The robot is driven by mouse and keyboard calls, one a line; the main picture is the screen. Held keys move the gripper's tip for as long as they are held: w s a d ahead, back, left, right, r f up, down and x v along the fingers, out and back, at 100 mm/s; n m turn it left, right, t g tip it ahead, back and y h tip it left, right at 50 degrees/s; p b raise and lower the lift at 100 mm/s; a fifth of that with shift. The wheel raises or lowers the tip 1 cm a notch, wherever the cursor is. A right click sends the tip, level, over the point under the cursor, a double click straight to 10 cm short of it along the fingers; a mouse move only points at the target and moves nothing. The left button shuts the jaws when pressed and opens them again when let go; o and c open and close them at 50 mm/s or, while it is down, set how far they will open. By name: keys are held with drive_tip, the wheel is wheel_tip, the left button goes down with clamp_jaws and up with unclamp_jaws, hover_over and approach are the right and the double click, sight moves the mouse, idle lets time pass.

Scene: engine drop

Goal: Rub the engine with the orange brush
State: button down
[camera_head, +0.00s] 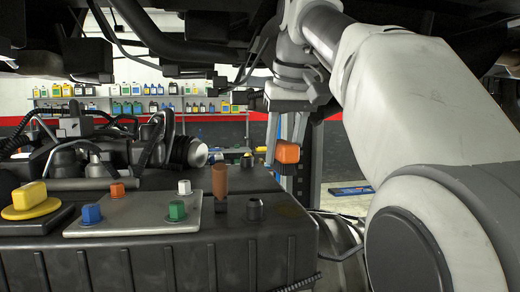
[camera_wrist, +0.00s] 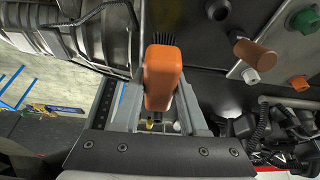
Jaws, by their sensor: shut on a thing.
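The orange brush (camera_head: 287,152) is held between the fingers of my gripper (camera_head: 286,134), above and beyond the right end of the engine. In the wrist view the brush (camera_wrist: 163,77) fills the gap between the fingers, with dark bristles at its far end. The engine (camera_head: 150,252) is a large black ribbed block at the lower left. In the wrist view its dark top (camera_wrist: 205,55) lies past the brush. The brush looks apart from the engine top, but I cannot tell the exact gap.
On the engine stand a brown cylinder (camera_head: 220,181), a short dark post (camera_head: 254,210), a grey plate (camera_head: 135,215) with coloured knobs and a yellow knob (camera_head: 30,196). Hoses and machinery rise behind. A vehicle underside hangs overhead. Shelves of bottles (camera_head: 130,103) line the back wall.

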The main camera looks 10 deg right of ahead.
drive_tip(key=shift+w, duration=0.15)
idle(0.4)
drive_tip(key=shift+f+b, duration=1.95)
drive_tip(key=shift+f, duration=0.45)
drive_tip(key=c, duration=1.1)
unclamp_jaws()
clamp_jaws()
